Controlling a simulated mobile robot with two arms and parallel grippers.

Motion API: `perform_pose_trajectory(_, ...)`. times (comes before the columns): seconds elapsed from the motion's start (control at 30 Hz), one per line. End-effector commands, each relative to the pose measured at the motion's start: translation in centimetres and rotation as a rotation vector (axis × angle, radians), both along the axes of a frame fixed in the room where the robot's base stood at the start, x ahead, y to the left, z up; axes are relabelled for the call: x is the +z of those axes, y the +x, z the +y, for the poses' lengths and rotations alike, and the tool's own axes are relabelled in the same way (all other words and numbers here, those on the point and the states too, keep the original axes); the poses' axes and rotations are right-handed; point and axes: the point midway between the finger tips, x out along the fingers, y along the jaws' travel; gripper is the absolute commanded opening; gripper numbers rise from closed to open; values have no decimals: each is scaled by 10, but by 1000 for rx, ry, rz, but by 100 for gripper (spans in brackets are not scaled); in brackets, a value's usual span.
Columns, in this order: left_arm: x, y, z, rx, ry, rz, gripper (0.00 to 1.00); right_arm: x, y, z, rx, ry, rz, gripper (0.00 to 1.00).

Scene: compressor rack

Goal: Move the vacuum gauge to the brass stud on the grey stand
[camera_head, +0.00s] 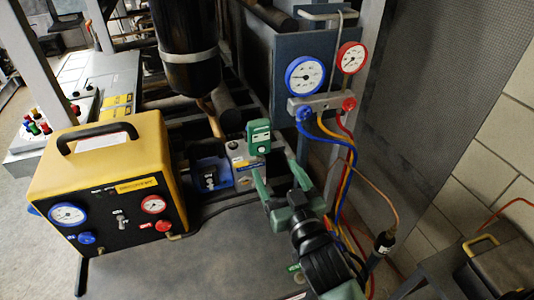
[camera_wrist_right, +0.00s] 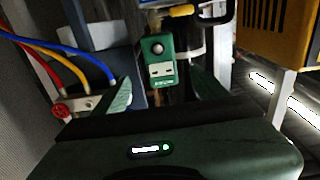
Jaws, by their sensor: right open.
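The vacuum gauge, a small green device with a pale label (camera_head: 258,137), is upright at the grey and blue pump (camera_head: 243,172). In the right wrist view, the gauge (camera_wrist_right: 161,73) is in the middle, ahead of the gap between the green fingers. My right gripper (camera_head: 279,180) is open and empty, with its fingers pointing toward the gauge, apart from it. The gripper also shows in the wrist view (camera_wrist_right: 163,92). I cannot clearly make out the brass stud or the grey stand. My left gripper is out of view.
A yellow and black machine (camera_head: 100,185) stands at the left. A manifold with blue and red gauges (camera_head: 322,103) hangs behind my right gripper, with hoses (camera_head: 343,155) close beside its arm. A black cylinder (camera_head: 188,55) rises behind the pump. A dark case (camera_head: 497,265) is at lower right.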

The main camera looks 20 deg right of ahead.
Motion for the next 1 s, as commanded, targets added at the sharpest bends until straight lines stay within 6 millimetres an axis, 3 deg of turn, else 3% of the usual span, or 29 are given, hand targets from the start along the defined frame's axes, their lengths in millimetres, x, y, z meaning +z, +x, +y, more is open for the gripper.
perform_pose_trajectory(0.2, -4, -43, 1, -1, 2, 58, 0, 1, 24, 1, 1, -3, -3, 73)
perform_pose_trajectory(0.33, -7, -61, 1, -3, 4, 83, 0, 1, 45, 1, 1, -2, -2, 73)
perform_pose_trajectory(0.47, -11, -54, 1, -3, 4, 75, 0, 1, 66, 2, 0, -3, 0, 73)
perform_pose_trajectory(0.7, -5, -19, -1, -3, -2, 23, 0, 3, 99, 3, -1, 0, 2, 73)
perform_pose_trajectory(1.0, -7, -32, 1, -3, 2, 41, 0, 3, 117, 4, -1, -1, 2, 73)
